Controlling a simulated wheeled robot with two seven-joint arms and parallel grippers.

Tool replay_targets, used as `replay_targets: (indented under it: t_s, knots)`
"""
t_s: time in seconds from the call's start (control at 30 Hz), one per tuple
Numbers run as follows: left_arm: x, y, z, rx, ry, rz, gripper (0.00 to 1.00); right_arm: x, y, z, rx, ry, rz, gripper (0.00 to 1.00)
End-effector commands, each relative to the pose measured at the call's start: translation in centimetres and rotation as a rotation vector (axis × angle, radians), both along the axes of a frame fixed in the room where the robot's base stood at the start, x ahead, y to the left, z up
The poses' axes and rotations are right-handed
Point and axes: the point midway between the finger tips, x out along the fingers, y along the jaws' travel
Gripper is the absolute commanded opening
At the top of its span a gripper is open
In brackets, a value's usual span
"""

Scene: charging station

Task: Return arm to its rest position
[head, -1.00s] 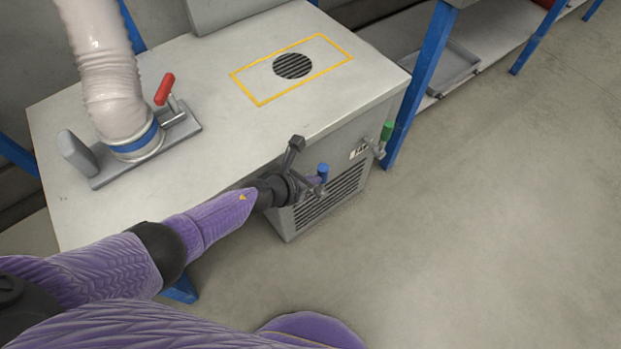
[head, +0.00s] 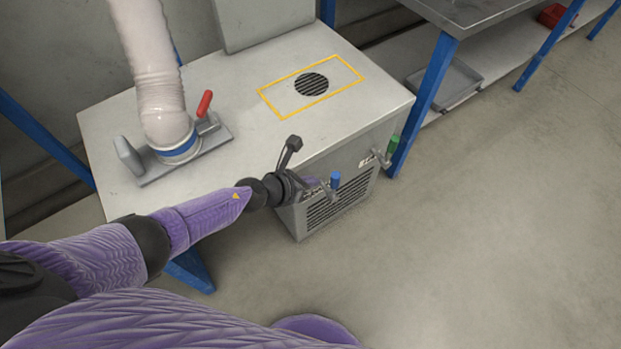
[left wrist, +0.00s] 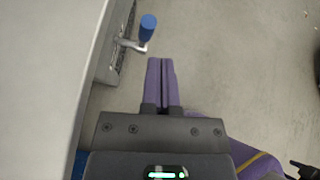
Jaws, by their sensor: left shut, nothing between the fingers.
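My left arm reaches in from the left in the head view, purple with black joints. Its gripper (head: 314,183) is by the front edge of the workbench, close to the blue-handled lever (head: 335,180); I cannot tell from the head view whether they touch. In the left wrist view the purple fingers (left wrist: 162,82) are together with nothing between them. There the blue handle (left wrist: 148,27) stands beyond the fingertips, apart from them. My right gripper is in neither view.
The workbench (head: 240,155) carries a hose (head: 158,85) on a grey plate with a red handle (head: 204,103), and a round vent (head: 311,84) framed in yellow. A green-handled lever (head: 392,147) is on the cabinet front. The floor (head: 480,230) at right is clear.

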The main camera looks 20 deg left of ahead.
Motion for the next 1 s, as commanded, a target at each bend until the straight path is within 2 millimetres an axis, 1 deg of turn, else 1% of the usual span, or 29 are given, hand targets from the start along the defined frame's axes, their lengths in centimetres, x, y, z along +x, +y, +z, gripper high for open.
replay_targets:
  t_s: [0.27,0.33,0.37,0.4,0.47,0.5,0.57,0.6,0.67,0.7,0.8,0.83,0.87,0.9,1.0]
  knots:
    - [-0.2,0.1,-0.2,-0.016,0.014,0.021,0.0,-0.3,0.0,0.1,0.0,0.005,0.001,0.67]
    - [-1.8,0.9,-1.4,-0.147,0.121,0.195,0.0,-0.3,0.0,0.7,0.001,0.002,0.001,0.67]
    - [-3.1,1.5,-2.3,-0.247,0.201,0.334,0.0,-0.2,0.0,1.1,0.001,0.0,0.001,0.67]
    - [-5.5,2.7,-4.0,-0.397,0.324,0.561,0.0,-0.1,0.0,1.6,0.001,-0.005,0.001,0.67]
    - [-10.0,4.7,-6.7,-0.609,0.496,0.929,0.0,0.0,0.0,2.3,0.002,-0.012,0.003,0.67]
    - [-13.2,5.9,-8.3,-0.731,0.587,1.169,0.0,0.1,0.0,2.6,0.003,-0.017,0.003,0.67]
    - [-18.5,7.5,-10.4,-0.881,0.688,1.512,0.0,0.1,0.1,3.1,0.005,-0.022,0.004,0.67]
    - [-22.3,8.2,-11.5,-0.967,0.737,1.74,0.0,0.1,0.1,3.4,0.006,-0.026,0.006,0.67]
    - [-28.1,9.1,-12.6,-1.073,0.772,2.072,0.0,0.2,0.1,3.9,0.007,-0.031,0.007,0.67]
    - [-31.7,9.4,-13.1,-1.126,0.772,2.274,0.0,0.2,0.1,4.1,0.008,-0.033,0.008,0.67]
    - [-39.0,9.6,-13.3,-1.209,0.718,2.675,0.0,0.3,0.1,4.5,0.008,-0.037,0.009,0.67]
    - [-40.6,9.6,-13.2,-1.224,0.695,2.762,0.0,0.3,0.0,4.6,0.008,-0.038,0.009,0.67]
    - [-41.9,9.6,-13.2,1.218,-0.663,-2.794,0.0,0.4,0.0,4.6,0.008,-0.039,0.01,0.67]
    - [-43.3,9.5,-13.1,1.177,-0.61,-2.75,0.0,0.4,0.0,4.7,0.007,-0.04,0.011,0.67]
    - [-44.8,9.4,-13.0,1.131,-0.548,-2.695,0.0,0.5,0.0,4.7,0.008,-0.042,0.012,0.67]
